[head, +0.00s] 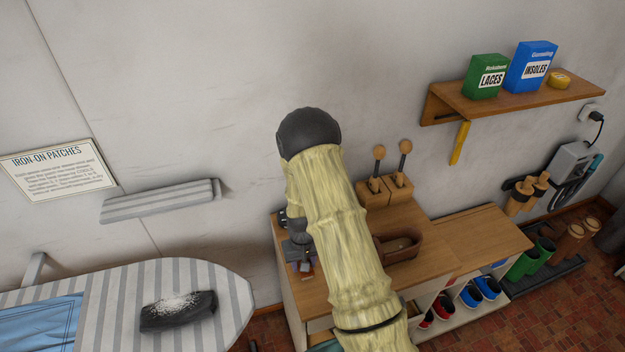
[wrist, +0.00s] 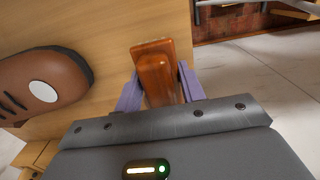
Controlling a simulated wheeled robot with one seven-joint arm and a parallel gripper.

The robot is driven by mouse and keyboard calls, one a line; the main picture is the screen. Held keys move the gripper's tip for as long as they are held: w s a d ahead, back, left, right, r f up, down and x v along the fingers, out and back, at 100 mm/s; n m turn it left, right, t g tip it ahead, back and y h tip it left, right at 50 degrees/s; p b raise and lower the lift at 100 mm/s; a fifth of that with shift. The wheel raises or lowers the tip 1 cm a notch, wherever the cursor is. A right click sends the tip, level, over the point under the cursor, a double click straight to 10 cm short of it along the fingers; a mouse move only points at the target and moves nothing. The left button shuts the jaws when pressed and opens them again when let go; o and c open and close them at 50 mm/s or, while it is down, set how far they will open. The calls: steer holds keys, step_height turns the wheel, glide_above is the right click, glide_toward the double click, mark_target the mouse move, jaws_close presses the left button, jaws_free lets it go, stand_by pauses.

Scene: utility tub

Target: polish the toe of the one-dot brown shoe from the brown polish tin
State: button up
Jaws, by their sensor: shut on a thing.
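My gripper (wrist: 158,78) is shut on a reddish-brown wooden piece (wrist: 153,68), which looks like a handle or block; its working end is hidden. In the wrist view a brown shoe (wrist: 70,78) with dark laces and one white dot lies to the left of my gripper, apart from it, over a light wood surface. In the head view a brown, open-topped object (head: 413,250) on the bench may be a shoe; my arm partly covers it. The brown polish tin cannot be made out in either view.
A striped ironing board (head: 225,290) stands at left.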

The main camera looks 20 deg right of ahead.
steer(key=shift+w, duration=0.3)
steer(key=shift+r, duration=0.15)
